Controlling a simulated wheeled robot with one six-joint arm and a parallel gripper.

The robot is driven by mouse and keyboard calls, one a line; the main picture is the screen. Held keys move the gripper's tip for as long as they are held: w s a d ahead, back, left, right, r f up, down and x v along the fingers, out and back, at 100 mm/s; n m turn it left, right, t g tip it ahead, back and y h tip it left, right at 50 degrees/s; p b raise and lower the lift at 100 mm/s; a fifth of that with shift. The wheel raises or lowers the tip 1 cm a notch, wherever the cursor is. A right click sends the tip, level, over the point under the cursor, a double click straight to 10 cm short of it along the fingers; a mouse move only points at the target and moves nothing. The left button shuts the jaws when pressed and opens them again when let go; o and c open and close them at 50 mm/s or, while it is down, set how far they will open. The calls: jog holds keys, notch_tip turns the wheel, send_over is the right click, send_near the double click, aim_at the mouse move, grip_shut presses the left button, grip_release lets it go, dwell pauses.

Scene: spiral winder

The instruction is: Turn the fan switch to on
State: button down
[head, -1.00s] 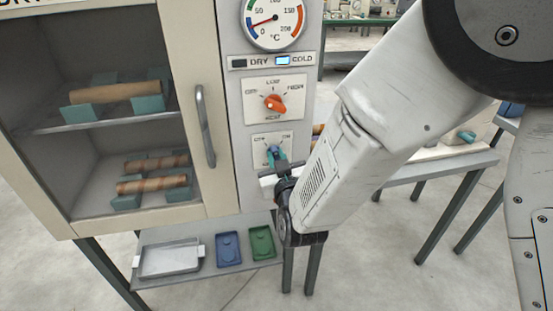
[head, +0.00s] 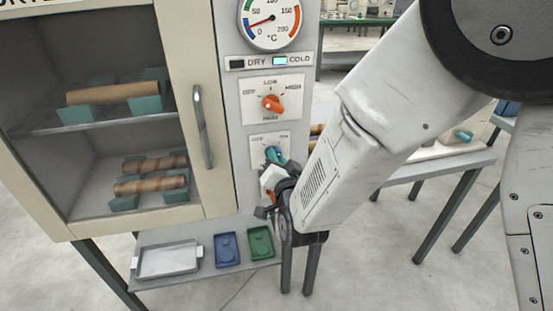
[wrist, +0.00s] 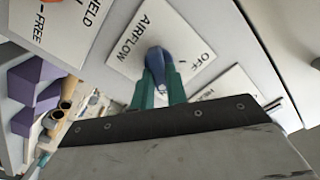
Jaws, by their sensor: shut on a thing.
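The fan switch is a blue knob (head: 272,153) on a white plate (head: 256,140) low on the cabinet's control panel. It also shows in the wrist view (wrist: 156,54), where the plate reads AIRFLOW and OFF. My gripper (wrist: 159,78) has its teal fingers on both sides of the knob and is shut on it. In the head view my gripper (head: 277,160) reaches the plate from the lower right and covers its lower part. The ON side is hidden in the wrist view, and I cannot tell exactly where the knob points.
An orange knob (head: 271,103) on another plate sits just above. A temperature dial (head: 270,22) and DRY/COLD lamps (head: 280,61) are higher up. The cabinet door handle (head: 203,126) stands out to the left. A shelf below holds a metal tray (head: 168,260) and blue and green trays.

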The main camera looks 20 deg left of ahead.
jog(key=shift+m, duration=0.5)
jog(key=c, duration=1.4)
grip_release()
jog(key=v, duration=0.8)
jog(key=shift+w, duration=0.1)
